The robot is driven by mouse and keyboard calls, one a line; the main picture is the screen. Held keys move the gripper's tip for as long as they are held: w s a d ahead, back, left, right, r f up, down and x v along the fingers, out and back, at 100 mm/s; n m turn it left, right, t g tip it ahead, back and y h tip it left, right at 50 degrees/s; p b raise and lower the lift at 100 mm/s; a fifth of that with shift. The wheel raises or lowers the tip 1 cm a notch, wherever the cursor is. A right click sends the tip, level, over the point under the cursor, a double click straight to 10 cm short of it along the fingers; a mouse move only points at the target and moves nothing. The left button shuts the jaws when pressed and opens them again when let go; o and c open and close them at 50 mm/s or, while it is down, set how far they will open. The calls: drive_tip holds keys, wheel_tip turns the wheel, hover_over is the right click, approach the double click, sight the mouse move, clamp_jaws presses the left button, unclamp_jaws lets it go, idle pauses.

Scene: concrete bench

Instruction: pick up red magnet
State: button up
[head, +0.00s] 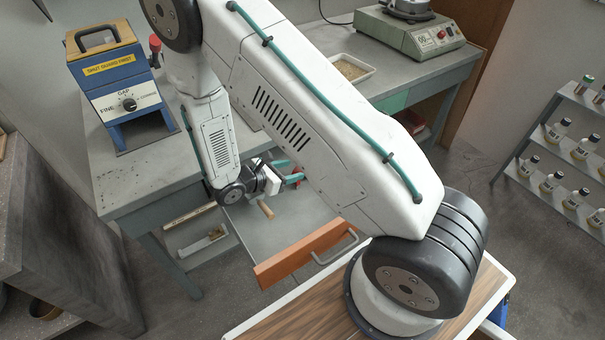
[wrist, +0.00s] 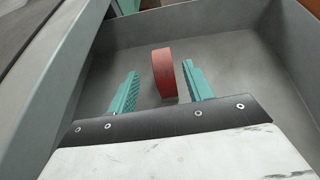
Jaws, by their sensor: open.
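The red magnet (wrist: 164,73) is a short, thick red piece standing on the grey floor of an open drawer in the wrist view. My gripper (wrist: 160,82) is open, with its two teal fingers pointing toward the magnet. The magnet shows between and slightly beyond the fingers, closer to the right finger; I cannot tell whether it touches. In the head view my gripper (head: 291,180) is over the open drawer (head: 285,228), which has an orange front. The magnet is not clearly visible in the head view.
Grey drawer walls (wrist: 285,50) surround the magnet. A small tan wooden piece (head: 266,209) shows in the drawer in the head view. A blue grinding machine (head: 118,85) stands on the bench at left. A tray (head: 352,68) and a green-grey device (head: 410,32) stand at the back.

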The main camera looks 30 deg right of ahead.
sight(298, 170)
drive_tip(key=x, duration=0.5)
drive_tip(key=shift+s+d+f, duration=0.15)
drive_tip(key=shift+d+f, duration=0.1)
drive_tip(key=shift+d, duration=0.05)
clamp_jaws()
